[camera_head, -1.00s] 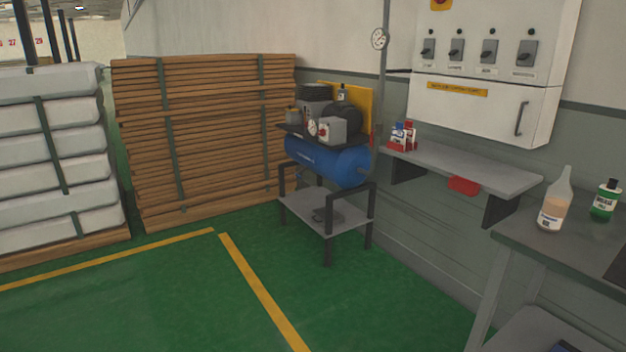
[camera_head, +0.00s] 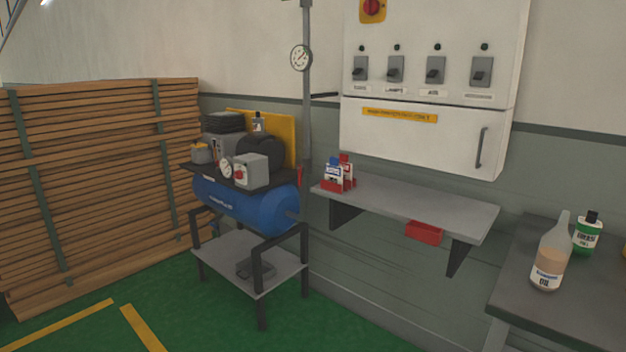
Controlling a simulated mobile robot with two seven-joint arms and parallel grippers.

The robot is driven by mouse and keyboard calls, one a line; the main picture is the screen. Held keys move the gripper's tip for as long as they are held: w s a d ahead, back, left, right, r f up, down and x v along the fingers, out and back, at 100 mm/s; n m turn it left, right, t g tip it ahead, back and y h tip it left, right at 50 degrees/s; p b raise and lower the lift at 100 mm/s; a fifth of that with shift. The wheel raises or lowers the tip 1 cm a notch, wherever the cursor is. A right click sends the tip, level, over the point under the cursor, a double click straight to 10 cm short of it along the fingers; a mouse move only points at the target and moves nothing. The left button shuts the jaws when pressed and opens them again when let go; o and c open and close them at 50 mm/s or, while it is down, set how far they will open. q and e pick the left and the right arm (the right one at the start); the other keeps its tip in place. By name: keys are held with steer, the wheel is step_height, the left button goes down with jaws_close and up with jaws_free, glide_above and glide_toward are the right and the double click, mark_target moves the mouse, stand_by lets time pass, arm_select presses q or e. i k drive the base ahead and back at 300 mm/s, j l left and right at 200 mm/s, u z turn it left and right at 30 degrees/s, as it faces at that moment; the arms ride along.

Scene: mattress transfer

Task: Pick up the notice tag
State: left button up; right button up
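Small red, white and blue items (camera_head: 338,174) stand in a red holder at the left end of the grey wall shelf (camera_head: 420,205). They look like tags or small packs, but they are too small to read, so I cannot tell which is the notice tag. A red block or bin (camera_head: 424,232) sits under the shelf's front edge. Neither of my grippers shows in this view.
A blue compressor (camera_head: 240,205) on a black-legged stand is left of the shelf. A white switch cabinet (camera_head: 420,150) hangs above it. A workbench (camera_head: 510,285) with bottles (camera_head: 552,255) is at right. Stacked planks (camera_head: 100,180) stand at left. Green floor is clear in front.

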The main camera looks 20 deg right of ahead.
mark_target(334, 173)
steer(key=i+j+z, duration=0.1)
steer(key=i+z, duration=0.25)
steer(key=i+j+z, duration=0.35)
steer(key=i, duration=0.15)
steer(key=i+j+z, duration=0.25)
steer(key=z, duration=0.2)
steer(key=i+j+z, duration=0.6)
steer(key=j+z, duration=0.25)
